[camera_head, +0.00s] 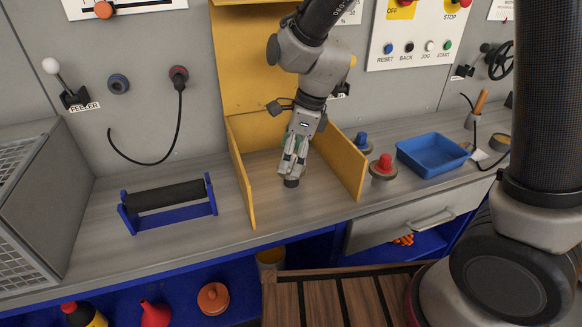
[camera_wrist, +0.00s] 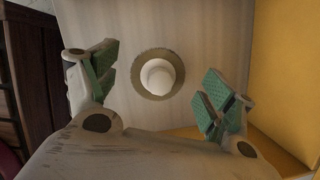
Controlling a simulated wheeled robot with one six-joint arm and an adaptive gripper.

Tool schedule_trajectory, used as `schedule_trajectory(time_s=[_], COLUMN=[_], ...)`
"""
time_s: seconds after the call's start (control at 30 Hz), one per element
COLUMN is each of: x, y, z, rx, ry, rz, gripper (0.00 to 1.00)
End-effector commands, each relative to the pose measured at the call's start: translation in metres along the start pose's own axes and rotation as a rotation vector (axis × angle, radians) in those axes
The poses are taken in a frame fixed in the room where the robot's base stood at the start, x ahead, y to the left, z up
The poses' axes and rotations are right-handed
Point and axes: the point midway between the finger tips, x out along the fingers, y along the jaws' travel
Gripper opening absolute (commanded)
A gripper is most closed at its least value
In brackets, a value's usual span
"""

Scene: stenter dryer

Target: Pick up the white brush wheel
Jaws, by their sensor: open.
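The white brush wheel (camera_wrist: 160,76), a white round hub with a grey-brown ring around it, stands on the grey wooden worktop in the wrist view. It lies between the two spread fingers of my gripper (camera_wrist: 162,88), with gaps on both sides and no finger touching it. In the head view my gripper (camera_head: 292,168) points down inside the yellow-walled bay. A small dark round piece (camera_head: 291,182) shows right under the fingertips there, probably the wheel's ring; the hub is hidden by the fingers.
Yellow side panels (camera_head: 242,170) and (camera_head: 341,160) stand close on both sides of my gripper. A black roller on a blue stand (camera_head: 168,205) is at left. Red and blue knobs (camera_head: 384,166) and a blue tray (camera_head: 432,154) are at right. A drawer (camera_head: 415,222) stands below the worktop.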

Motion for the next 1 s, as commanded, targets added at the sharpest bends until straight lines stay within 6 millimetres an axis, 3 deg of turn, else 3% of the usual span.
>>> schedule_trajectory(time_s=[0.23,0.5,0.57,0.8,1.0], x=[0.038,0.042,0.042,0.042,0.042], y=[0.000,-0.001,-0.001,-0.001,-0.001], z=[-0.002,-0.002,-0.002,-0.002,-0.002], rx=[-0.001,-0.002,-0.002,-0.002,-0.002], ry=[0.002,0.000,0.000,0.000,0.000], rz=[0.003,0.000,0.000,0.000,0.000], gripper=[0.83,0.83,0.76,0.32,0.29])
